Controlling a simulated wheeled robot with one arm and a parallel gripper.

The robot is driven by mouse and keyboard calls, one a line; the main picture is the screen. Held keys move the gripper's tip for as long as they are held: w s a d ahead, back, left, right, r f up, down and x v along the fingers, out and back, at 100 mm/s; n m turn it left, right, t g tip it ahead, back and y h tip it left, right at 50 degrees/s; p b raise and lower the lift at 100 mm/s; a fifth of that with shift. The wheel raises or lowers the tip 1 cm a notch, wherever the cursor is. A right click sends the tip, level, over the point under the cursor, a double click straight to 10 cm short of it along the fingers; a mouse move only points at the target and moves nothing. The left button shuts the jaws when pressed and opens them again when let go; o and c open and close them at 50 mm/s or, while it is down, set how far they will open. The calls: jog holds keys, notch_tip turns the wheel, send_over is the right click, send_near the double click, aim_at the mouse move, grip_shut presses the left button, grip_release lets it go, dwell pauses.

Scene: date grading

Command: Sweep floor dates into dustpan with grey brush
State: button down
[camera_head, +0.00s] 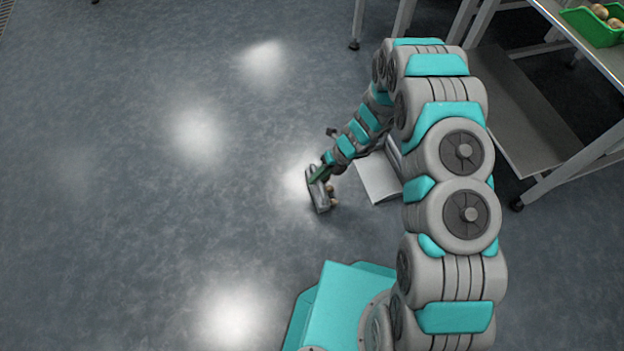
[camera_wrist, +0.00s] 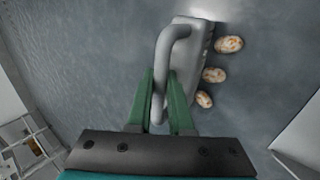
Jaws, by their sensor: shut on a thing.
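My gripper (camera_head: 321,173) is low over the floor, and its green fingers (camera_wrist: 160,88) are shut on the looped handle of the grey brush (camera_wrist: 192,60). In the head view the brush (camera_head: 317,193) is at floor level. Three brown mottled dates lie in a row along the brush's right side in the wrist view: one far (camera_wrist: 229,44), one middle (camera_wrist: 214,75), one near (camera_wrist: 204,99). In the head view the dates (camera_head: 333,194) are small and partly hidden. The pale dustpan (camera_head: 379,184) lies to their right, partly behind my arm; its edge shows in the wrist view (camera_wrist: 302,142).
A pale-framed table (camera_head: 590,50) stands at the upper right, with a green crate (camera_head: 589,27) of round brown items on it and a low shelf (camera_head: 520,125) below. Its legs stand right of the dustpan. The floor to the left is clear.

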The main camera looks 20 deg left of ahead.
jog(key=shift+w+d+b, duration=1.25)
jog(key=shift+w+d, duration=4)
jog(key=shift+d, duration=2.55)
notch_tip(320, 180, up, 8)
jog(key=s+a+p, duration=0.1)
jog(key=p, duration=0.2)
jog(key=shift+a+f, duration=0.2)
jog(key=shift+a, duration=0.1)
jog(key=shift+r, duration=0.1)
